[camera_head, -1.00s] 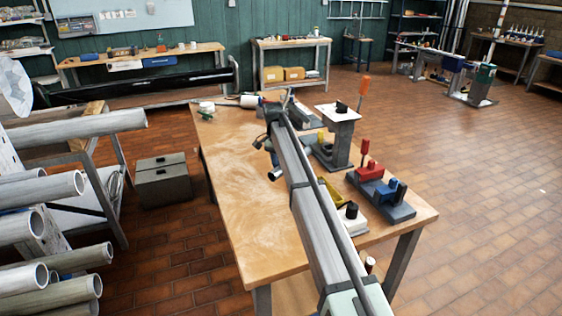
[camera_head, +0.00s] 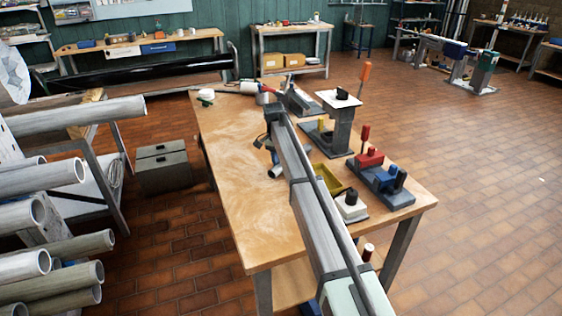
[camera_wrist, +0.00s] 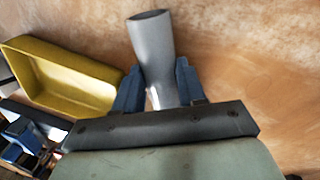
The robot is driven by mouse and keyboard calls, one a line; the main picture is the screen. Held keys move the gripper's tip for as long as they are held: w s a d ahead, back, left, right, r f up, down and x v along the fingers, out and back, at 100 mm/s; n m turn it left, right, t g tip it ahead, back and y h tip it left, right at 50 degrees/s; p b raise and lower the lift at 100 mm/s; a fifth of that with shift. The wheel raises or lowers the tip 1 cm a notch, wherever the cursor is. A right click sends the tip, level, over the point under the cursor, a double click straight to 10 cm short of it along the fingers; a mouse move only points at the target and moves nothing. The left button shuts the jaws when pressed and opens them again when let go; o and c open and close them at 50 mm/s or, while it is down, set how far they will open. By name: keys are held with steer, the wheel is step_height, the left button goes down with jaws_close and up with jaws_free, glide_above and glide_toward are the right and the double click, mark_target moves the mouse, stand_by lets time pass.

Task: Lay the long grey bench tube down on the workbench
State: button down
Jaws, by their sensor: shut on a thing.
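A grey tube (camera_wrist: 153,50) is between the blue fingers of my gripper (camera_wrist: 157,88) in the wrist view. Its open end points away from the wrist, and the wooden surface is behind it. The fingers are shut on it. In the head view my gripper (camera_head: 267,146) is over the workbench (camera_head: 235,175), left of the yellow tray. A small pale tube end (camera_head: 276,171) shows just below it there. My arm hides the rest of the tube. I cannot tell whether the tube touches the bench top or how far it is tilted.
The yellow tray (camera_head: 325,176) is close beside the gripper and shows in the wrist view (camera_wrist: 60,75). A grey stand (camera_head: 340,125) and red and blue fixtures (camera_head: 380,178) line the bench's right side. The bench's left half is mostly clear. Racked tubes (camera_head: 60,205) stand at left.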

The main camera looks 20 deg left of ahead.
steer(key=c, duration=0.6)
jaws_free()
steer(key=shift+o, duration=0.2)
step_height(320, 180, up, 14)
steer(key=a, duration=0.2)
steer(key=shift+w+f, duration=0.2)
stand_by(0.5)
